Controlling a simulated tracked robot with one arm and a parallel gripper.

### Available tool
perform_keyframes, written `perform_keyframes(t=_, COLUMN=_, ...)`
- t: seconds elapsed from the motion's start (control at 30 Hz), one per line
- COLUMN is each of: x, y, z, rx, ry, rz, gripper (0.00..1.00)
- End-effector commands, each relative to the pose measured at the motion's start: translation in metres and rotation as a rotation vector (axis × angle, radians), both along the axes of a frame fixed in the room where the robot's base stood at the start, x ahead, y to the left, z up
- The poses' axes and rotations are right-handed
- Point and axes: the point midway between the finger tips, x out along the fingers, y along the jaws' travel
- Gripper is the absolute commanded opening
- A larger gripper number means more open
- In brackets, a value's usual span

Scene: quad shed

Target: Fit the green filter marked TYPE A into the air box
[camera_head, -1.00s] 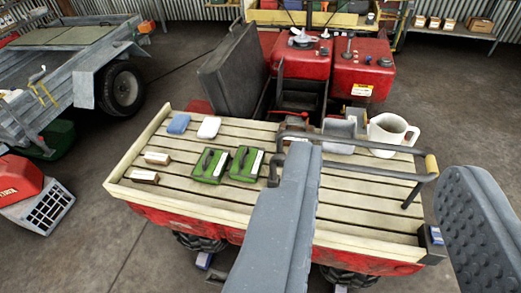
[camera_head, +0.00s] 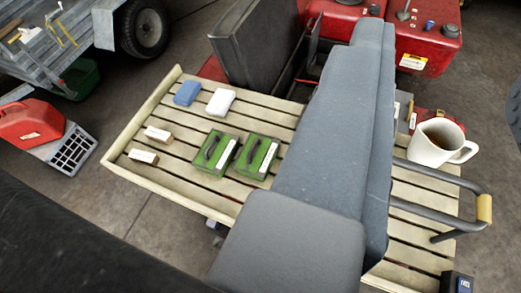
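Two green filters with black handles and white labels lie side by side on the slatted rack, a left one (camera_head: 214,151) and a right one (camera_head: 256,157). The label print is too small to read, so I cannot tell which is TYPE A. A dark, open bay (camera_head: 297,72) on the red quad, probably the air box, shows beside an upright black panel (camera_head: 262,50).
On the slatted rack (camera_head: 190,190) lie a blue block (camera_head: 187,93), a white block (camera_head: 220,102) and two small boxes (camera_head: 150,145). A white jug (camera_head: 428,145) stands at the right, near a bent metal handle (camera_head: 440,212). A trailer wheel (camera_head: 146,28) and red can (camera_head: 28,120) are at left.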

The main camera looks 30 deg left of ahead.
Motion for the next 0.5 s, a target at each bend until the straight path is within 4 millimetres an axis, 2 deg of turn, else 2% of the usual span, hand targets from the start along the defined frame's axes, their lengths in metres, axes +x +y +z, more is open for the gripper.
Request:
perform_keyframes(t=0.17, x=0.004, y=0.002, z=-0.004, rx=0.006, ry=0.011, rz=0.004, gripper=0.37)
perform_keyframes(t=0.27, x=0.020, y=0.010, z=-0.021, rx=0.026, ry=0.054, rz=0.014, gripper=0.37)
perform_keyframes(t=0.37, x=0.047, y=0.025, z=-0.053, rx=0.063, ry=0.133, rz=0.033, gripper=0.37)
perform_keyframes(t=0.5, x=0.087, y=0.056, z=-0.117, rx=0.129, ry=0.286, rz=0.055, gripper=0.37)
